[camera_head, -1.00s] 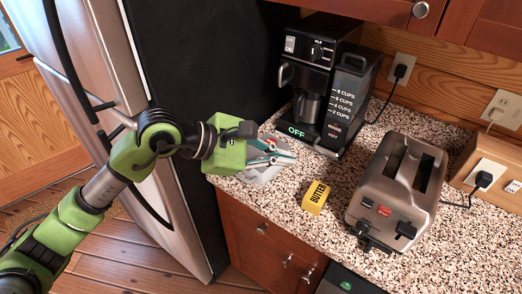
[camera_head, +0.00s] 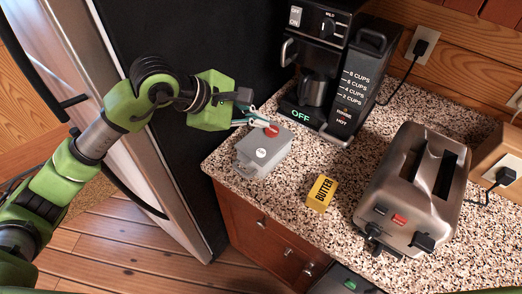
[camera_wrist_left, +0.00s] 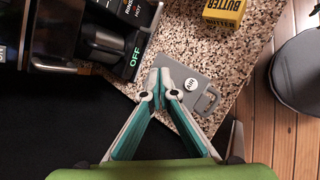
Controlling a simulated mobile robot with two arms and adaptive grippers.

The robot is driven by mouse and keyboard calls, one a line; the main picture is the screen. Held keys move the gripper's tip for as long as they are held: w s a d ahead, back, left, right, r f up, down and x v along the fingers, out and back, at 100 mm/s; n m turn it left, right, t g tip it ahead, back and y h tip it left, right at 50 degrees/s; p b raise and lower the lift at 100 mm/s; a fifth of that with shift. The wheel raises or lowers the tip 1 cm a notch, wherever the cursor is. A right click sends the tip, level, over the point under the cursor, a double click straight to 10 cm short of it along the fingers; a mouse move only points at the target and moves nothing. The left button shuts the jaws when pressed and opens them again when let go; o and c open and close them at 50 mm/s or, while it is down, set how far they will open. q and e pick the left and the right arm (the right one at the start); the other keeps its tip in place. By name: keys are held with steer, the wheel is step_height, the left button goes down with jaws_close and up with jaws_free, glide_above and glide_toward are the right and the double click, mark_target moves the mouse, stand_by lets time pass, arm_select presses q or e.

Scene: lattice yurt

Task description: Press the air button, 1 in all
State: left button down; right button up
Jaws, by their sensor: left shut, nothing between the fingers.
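A grey box (camera_head: 262,166) lies on the counter near its left edge. It carries a red button (camera_head: 272,130) and a white round button (camera_head: 261,153) nearer the camera. In the left wrist view the white button (camera_wrist_left: 191,84) bears a small label, seemingly AIR, upside down. My left gripper (camera_head: 266,122) is shut and empty, its tips at the red button's far-left side; I cannot tell whether they touch. In the left wrist view my gripper's fingertips (camera_wrist_left: 160,76) are beside the white button and hide the red one. My right gripper is not in view.
A coffee maker (camera_head: 317,75) stands behind the box. A yellow butter pack (camera_head: 321,193) and a steel toaster (camera_head: 413,190) are to its right. The fridge (camera_head: 120,95) is at the left. Speckled counter is clear between box and butter.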

mark_target(259, 153)
arm_select(q)
step_height(259, 153, down, 3)
steer(key=shift+s+f+b, duration=0.15)
steer(key=shift+b, duration=0.55)
step_height(259, 153, down, 5)
steer(key=b, duration=0.3)
steer(key=shift+r+b, duration=0.2)
steer(key=shift+b, duration=0.1)
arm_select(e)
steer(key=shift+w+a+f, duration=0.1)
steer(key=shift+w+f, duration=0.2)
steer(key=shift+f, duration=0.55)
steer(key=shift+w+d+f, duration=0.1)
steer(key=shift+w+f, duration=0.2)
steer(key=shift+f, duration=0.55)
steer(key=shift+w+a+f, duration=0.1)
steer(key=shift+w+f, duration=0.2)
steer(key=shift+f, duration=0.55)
arm_select(q)
steer(key=shift+f, duration=0.1)
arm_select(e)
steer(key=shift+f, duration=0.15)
arm_select(q)
steer(key=shift+f+b, duration=0.35)
steer(key=shift+b, duration=0.4)
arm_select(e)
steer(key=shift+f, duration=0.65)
